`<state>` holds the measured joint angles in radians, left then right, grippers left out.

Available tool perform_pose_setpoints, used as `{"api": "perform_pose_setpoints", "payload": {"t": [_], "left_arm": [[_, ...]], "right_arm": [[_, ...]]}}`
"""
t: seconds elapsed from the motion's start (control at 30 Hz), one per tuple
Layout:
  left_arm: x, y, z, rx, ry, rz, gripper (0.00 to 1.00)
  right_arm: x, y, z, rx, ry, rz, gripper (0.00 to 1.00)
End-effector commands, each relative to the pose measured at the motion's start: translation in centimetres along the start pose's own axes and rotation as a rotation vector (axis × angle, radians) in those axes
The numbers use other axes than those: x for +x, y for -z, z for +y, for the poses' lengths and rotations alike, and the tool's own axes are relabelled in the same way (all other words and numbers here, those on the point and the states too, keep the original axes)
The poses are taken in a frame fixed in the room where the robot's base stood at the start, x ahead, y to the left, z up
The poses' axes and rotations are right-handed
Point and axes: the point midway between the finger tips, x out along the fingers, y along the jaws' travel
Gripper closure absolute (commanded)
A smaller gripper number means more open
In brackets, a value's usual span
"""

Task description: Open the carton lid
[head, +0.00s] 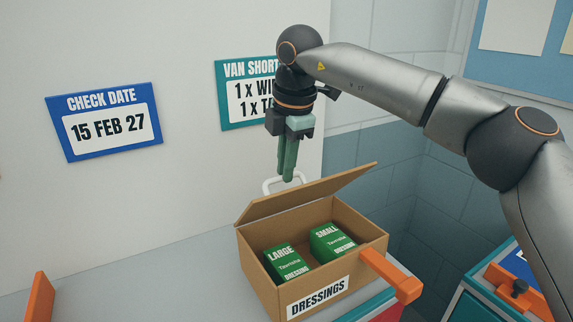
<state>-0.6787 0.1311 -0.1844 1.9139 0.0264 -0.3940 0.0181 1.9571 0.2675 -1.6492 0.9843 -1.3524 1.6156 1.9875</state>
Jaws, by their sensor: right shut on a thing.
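A brown cardboard carton (262,275) labelled "DRESSINGS" stands on the grey worktop. Its lid (318,194) is raised and tilted at the far side, so the inside shows. A white loop handle (268,184) stands up behind the lid's upper edge. My right gripper (288,177) points down at this handle, its green fingers shut on it; the fingers partly cover the loop. Inside the carton are two green boxes: a "LARGE" dressing (287,263) at the left and a "SMALL" dressing (332,241) at the right. My left gripper is not in view.
An orange bar (391,275) sits against the carton's right side, and an orange upright piece (40,298) stands at the left. The worktop (150,285) left of the carton is clear. Behind are a blue "CHECK DATE" sign (104,122) and a teal "VAN SHORT" sign (236,96).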

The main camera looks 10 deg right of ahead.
Motion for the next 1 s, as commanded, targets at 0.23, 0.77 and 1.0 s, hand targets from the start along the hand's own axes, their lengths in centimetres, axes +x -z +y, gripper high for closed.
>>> {"api": "perform_pose_setpoints", "payload": {"t": [0.23,0.77,1.0], "left_arm": [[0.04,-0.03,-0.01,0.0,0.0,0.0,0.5],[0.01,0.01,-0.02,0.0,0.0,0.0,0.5],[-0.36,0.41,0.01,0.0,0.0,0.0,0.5]], "right_arm": [[0.51,0.18,-0.07,-0.005,0.005,0.002,1.0],[0.16,0.05,-0.02,-0.001,0.002,0.0,0.55],[-0.39,-0.11,0.09,-0.004,0.002,0.001,0.55]]}}
